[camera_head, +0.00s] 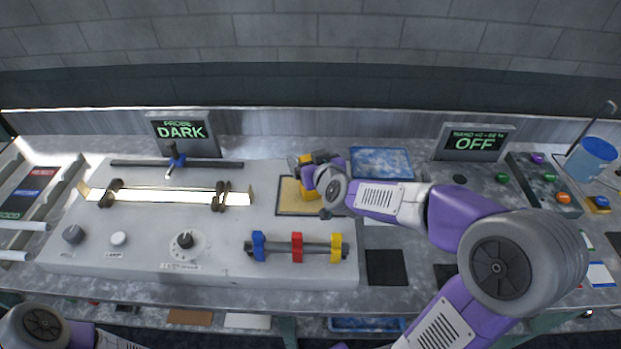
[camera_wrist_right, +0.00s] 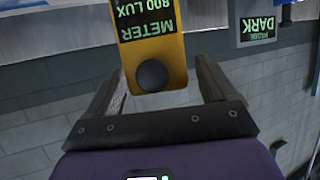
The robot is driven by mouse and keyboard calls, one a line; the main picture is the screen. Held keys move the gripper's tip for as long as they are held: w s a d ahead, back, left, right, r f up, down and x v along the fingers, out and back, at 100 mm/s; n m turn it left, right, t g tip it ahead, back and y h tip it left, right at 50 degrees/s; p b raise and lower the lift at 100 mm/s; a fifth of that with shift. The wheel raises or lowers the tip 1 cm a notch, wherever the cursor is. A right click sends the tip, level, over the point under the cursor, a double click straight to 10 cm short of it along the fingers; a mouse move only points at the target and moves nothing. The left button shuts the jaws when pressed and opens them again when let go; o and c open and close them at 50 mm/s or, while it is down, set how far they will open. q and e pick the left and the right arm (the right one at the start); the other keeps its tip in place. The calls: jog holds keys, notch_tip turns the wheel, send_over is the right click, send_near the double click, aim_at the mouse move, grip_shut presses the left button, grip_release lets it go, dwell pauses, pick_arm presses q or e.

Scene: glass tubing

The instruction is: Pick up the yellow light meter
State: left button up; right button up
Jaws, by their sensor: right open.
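The yellow light meter (camera_wrist_right: 153,60) shows large in the right wrist view, upside down, with a green "METER 800 LUX" display and a dark round knob or sensor. My right gripper (camera_wrist_right: 158,98) is open, with one finger on each side of the meter. I cannot tell whether a finger touches it. My left gripper is out of view; only part of my left arm shows at the lower left.
The grey panel (camera_head: 140,255) carries a glowing tube (camera_head: 165,197), knobs and a rail with blue, red and yellow clamps (camera_head: 297,247). A blue tray (camera_head: 381,162) lies behind my right wrist. Signs read "DARK" (camera_head: 182,131) and "OFF" (camera_head: 475,142). A blue cup (camera_head: 590,158) stands far right.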

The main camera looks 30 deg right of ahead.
jog(key=shift+r, duration=0.1)
grip_shut()
dwell(0.3)
